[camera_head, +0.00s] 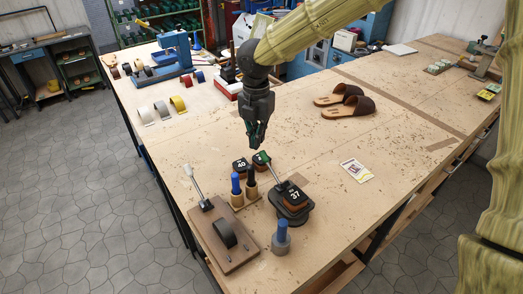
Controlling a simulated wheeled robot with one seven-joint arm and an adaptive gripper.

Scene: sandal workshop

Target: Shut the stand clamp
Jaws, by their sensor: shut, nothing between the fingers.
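A black stand (294,216) carries a dark block marked 37 (295,195) near the front of the workbench. A lever with a green tip (262,158) rises from it, tilted up and to the left; I take this to be the stand clamp's lever. My gripper (256,144) points down just above the green tip, shut and empty. From this view I cannot tell whether it touches the lever. Part of the clamp is too small to make out.
A wooden board (232,252) with a dark roll and a tilted pale-handled lever (190,174) stands front left. Blue- and black-handled tools (236,184), a block marked 40 (241,166) and a grey-blue bottle (282,238) crowd the stand. Sandals (348,107) lie behind; the bench's right is mostly clear.

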